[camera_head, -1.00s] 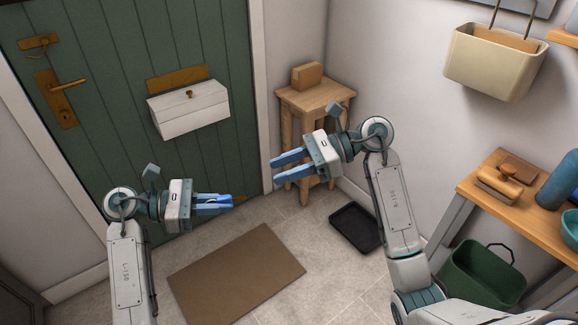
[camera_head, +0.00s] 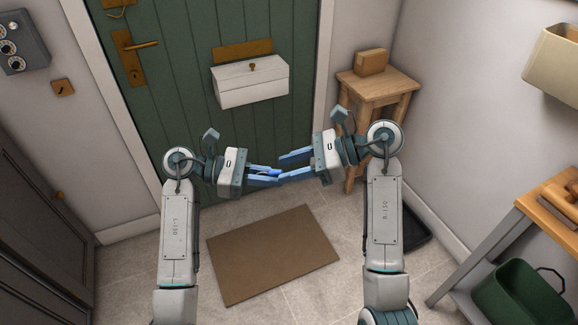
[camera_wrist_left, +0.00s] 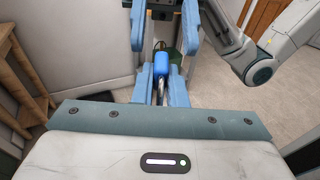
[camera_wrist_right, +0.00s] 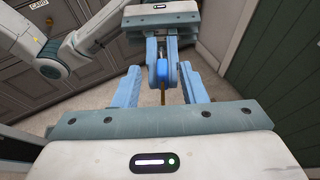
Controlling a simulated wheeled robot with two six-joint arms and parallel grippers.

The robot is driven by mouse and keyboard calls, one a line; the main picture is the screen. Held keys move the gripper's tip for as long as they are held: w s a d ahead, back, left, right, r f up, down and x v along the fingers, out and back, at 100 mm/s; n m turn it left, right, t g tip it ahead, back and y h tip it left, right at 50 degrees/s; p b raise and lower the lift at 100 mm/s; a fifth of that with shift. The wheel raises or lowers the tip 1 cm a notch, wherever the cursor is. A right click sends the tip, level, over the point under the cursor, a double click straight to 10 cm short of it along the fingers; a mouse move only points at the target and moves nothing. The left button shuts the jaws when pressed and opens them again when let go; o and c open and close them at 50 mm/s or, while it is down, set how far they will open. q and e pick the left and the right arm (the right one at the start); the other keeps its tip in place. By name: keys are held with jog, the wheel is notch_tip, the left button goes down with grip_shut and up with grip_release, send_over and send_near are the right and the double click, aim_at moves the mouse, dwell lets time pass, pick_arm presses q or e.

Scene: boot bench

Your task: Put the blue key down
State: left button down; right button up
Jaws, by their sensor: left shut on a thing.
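My left gripper (camera_head: 276,176) is shut on the blue key. The key's blue head (camera_wrist_left: 161,62) sticks out beyond the fingertips in the left wrist view, with a silvery part between the fingers. The blue head (camera_wrist_right: 162,72) also shows in the right wrist view, with a thin brassy part below it. My right gripper (camera_head: 282,168) is open and faces the left one. Its two fingers (camera_wrist_right: 160,88) stand either side of the key head, with gaps visible on both sides. Most of the key is hidden in the head view.
A green door (camera_head: 180,90) with a white box (camera_head: 250,85) stands ahead. A wooden stool (camera_head: 375,88) bearing a brown block (camera_head: 371,62) is at the right of the door. A brown mat (camera_head: 272,255) lies on the floor below. A wooden bench (camera_head: 540,215) and green bin (camera_head: 520,295) are at right.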

jog(key=shift+a+f, duration=0.15)
jog(key=shift+a, duration=0.2)
jog(key=shift+c, duration=0.2)
grip_shut()
pick_arm(q)
jog(key=c, duration=1.4)
grip_release()
